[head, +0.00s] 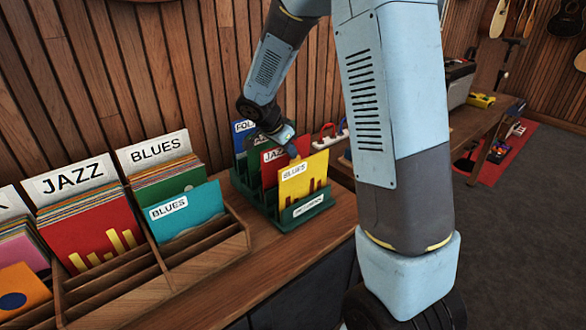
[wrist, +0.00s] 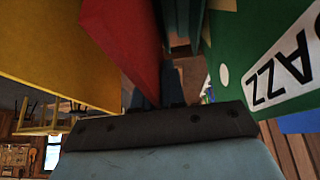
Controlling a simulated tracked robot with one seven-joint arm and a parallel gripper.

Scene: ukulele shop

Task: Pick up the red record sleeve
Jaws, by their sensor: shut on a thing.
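The red record sleeve (head: 268,174), with a white label reading JAZZ, stands in a small green rack (head: 303,212) behind a yellow BLUES sleeve (head: 311,172). My gripper (head: 290,148) is at the top edge of the red sleeve, reaching down from above. In the wrist view the red sleeve (wrist: 124,42) runs down to the fingers of my gripper (wrist: 158,92), which are shut on it. The yellow sleeve (wrist: 45,50) lies on one side and a green JAZZ sleeve (wrist: 235,60) on the other. The fingertips are partly hidden.
A wooden bin (head: 205,252) to the left holds many sleeves, including another red one (head: 88,232) and a teal BLUES sleeve (head: 187,212). A blue FOLK sleeve (head: 241,130) stands at the rack's back. A wood-panelled wall (head: 190,70) rises close behind. Bare counter lies in front.

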